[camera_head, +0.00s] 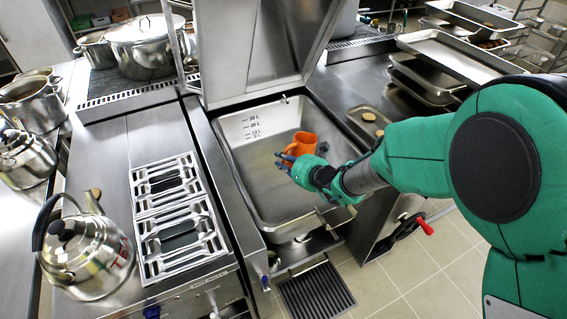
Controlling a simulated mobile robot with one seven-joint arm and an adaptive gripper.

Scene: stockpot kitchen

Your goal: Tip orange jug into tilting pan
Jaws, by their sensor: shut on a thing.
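The orange jug (303,143) is in my gripper (289,163), above the tilting pan. The jug looks roughly upright with a slight lean, and part of it is hidden behind the gripper. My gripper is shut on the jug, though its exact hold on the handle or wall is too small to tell. The tilting pan (240,172) is a wide steel basin with level marks on its back wall and its lid (252,50) raised. I see no liquid in the visible part of its bottom.
A gas burner (180,225) and a kettle (88,255) are left of the pan. A large stockpot (145,45) stands at the back left. Steel trays (450,55) are stacked at the right. A red-handled crank (424,226) sticks out at the front right.

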